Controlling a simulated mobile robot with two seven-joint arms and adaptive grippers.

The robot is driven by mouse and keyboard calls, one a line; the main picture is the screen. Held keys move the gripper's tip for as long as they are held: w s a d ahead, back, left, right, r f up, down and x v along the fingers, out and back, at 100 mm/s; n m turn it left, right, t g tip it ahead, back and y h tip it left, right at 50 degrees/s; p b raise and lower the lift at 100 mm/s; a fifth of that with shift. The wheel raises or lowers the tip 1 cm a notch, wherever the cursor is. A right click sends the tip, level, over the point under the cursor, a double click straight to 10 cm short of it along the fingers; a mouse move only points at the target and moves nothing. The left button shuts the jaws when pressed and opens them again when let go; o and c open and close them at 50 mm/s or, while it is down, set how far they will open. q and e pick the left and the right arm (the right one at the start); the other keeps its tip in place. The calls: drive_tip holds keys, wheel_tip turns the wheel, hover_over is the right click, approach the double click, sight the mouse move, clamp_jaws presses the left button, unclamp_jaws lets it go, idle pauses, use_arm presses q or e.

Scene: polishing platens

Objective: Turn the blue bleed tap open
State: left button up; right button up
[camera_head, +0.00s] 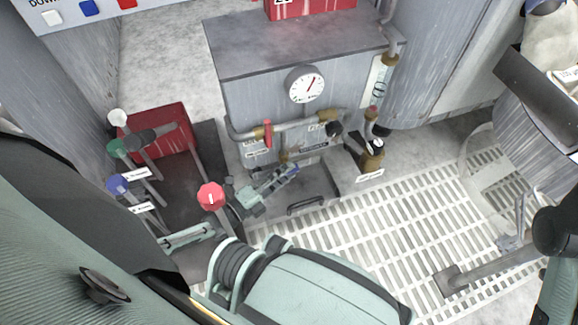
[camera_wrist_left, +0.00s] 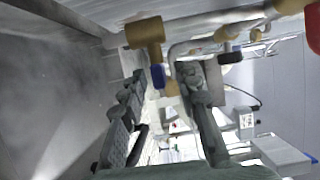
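The blue bleed tap (camera_head: 292,170) is a small blue handle low on the front of the grey cabinet, below the gauge. In the left wrist view the blue handle (camera_wrist_left: 158,76) hangs by a brass fitting (camera_wrist_left: 147,32). My left gripper (camera_head: 272,188) reaches toward it from the lower left, its fingertips at the tap. In the wrist view its two fingers (camera_wrist_left: 160,95) are apart, with the blue handle between their tips, nearer the left finger. I cannot tell whether either finger touches it. My right gripper is not clearly in view.
A round gauge (camera_head: 305,84), a red-handled valve (camera_head: 267,133) and pipework sit above the tap. Levers with white, green, blue and red knobs (camera_head: 211,196) stand left of my gripper, close to my arm. Slatted grating (camera_head: 400,220) covers the floor to the right.

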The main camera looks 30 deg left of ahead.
use_arm(q)
drive_tip(key=shift+x, duration=0.85)
clamp_jaws()
drive_tip(key=shift+w+a+f+n+t, duration=0.15)
drive_tip(key=shift+n+t, duration=0.35)
drive_tip(key=shift+t, duration=0.4)
drive_tip(key=shift+t+h, duration=0.3)
